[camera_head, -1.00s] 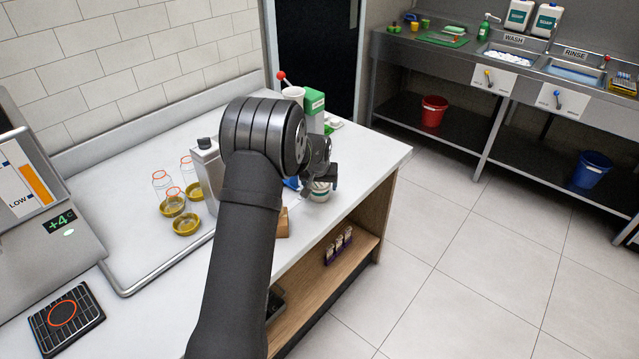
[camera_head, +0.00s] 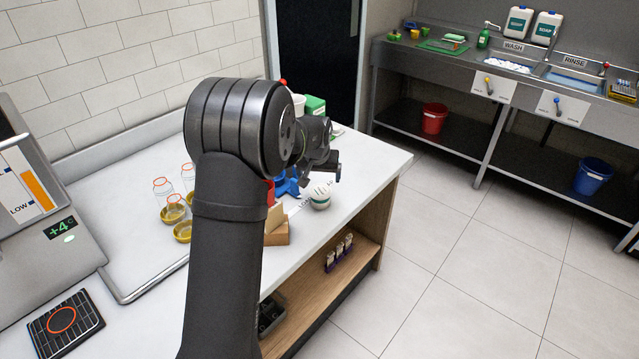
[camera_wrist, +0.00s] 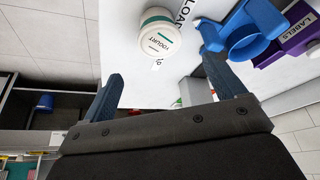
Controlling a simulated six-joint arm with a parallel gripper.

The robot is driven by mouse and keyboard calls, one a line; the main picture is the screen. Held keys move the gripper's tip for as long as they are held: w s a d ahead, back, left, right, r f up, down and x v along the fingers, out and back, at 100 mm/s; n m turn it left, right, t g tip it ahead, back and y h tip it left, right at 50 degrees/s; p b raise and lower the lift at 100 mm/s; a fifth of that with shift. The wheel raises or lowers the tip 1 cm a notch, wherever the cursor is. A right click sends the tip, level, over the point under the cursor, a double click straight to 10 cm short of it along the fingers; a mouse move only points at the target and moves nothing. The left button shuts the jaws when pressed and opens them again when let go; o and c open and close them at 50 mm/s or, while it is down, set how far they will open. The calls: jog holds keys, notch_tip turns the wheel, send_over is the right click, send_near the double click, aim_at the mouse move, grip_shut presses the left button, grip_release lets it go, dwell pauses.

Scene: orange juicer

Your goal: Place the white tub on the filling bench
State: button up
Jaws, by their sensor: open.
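The white tub (camera_head: 320,197) stands on the white worktop (camera_head: 365,160) near its front edge. It has a green stripe. In the wrist view the tub (camera_wrist: 160,35) shows its lid and the word YOGURT. My gripper (camera_head: 330,168) is above and behind the tub in the head view. In the wrist view its fingers (camera_wrist: 163,70) are spread, with the tub beyond the tips and nothing between them. I cannot tell which surface is called the filling bench.
A blue holder (camera_wrist: 250,35) and a purple LABELS box (camera_wrist: 292,38) stand beside the tub. A cardboard box (camera_head: 277,230) lies nearer my arm. Bottles in yellow dishes (camera_head: 174,212) stand left. Open floor (camera_head: 450,240) separates the worktop from the sink counter (camera_head: 455,60).

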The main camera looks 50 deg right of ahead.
aim_at(320, 190)
jog(key=shift+v, duration=1.1)
jog(key=x, duration=1.2)
jog(key=shift+f, duration=0.1)
jog(key=shift+r, duration=1.4)
jog(key=shift+f, duration=0.15)
